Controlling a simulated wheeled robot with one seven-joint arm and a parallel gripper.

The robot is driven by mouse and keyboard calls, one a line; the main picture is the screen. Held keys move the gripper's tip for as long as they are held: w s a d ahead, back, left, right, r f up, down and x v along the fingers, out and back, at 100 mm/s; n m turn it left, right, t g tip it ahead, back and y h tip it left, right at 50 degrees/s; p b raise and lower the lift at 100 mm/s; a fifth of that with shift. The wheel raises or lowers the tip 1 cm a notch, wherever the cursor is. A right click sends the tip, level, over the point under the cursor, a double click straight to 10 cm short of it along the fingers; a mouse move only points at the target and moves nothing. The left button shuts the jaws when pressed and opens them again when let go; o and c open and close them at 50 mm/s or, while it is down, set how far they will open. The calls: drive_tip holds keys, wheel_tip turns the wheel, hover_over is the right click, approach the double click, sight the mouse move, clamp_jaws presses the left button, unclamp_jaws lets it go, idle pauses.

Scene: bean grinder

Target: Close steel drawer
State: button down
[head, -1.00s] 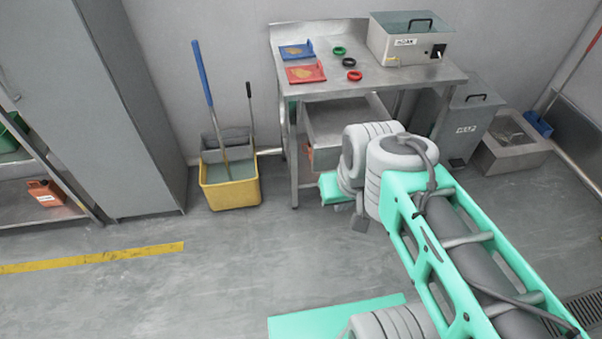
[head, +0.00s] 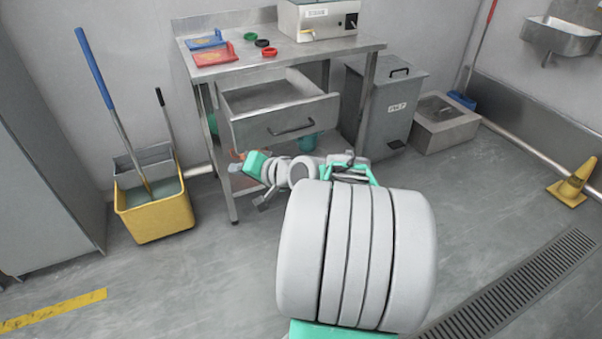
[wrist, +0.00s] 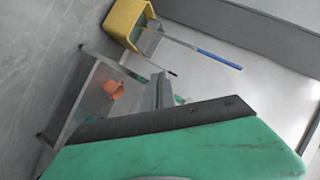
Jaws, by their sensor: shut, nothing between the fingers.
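The steel drawer (head: 278,122) under the steel table (head: 290,62) stands pulled out. Its empty inside shows from above, and its front carries a bar handle (head: 292,128). My gripper (head: 236,168) is low at the left, below the drawer front and near the table's front left leg, apart from the handle. In the wrist view its fingers (wrist: 160,90) are shut and empty. I cannot make out the drawer in the wrist view.
A yellow mop bucket (head: 155,215) stands left of the table. A grey bin (head: 385,105) and a low box (head: 445,122) stand to the right. An orange thing (wrist: 113,89) lies on the lower shelf. The floor in front is mostly clear.

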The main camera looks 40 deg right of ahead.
drive_tip(key=s+d+f+m+t+h+b, duration=0.3)
drive_tip(key=d+f+m+t+b, duration=0.35)
drive_tip(key=d, duration=0.55)
drive_tip(key=s+d+m+h+b, duration=0.45)
drive_tip(key=s+d+m, duration=0.2)
drive_tip(key=d, duration=0.25)
drive_tip(key=w+d+r, duration=0.1)
drive_tip(key=w, duration=0.5)
drive_tip(key=w+d+r+n, duration=0.1)
drive_tip(key=w+d, duration=0.1)
drive_tip(key=w, duration=0.5)
drive_tip(key=shift+r+p, duration=0.3)
drive_tip(key=shift+r, duration=0.1)
drive_tip(key=shift+w+d+h, duration=0.1)
drive_tip(key=shift+w+h, duration=0.1)
drive_tip(key=shift+h, duration=0.05)
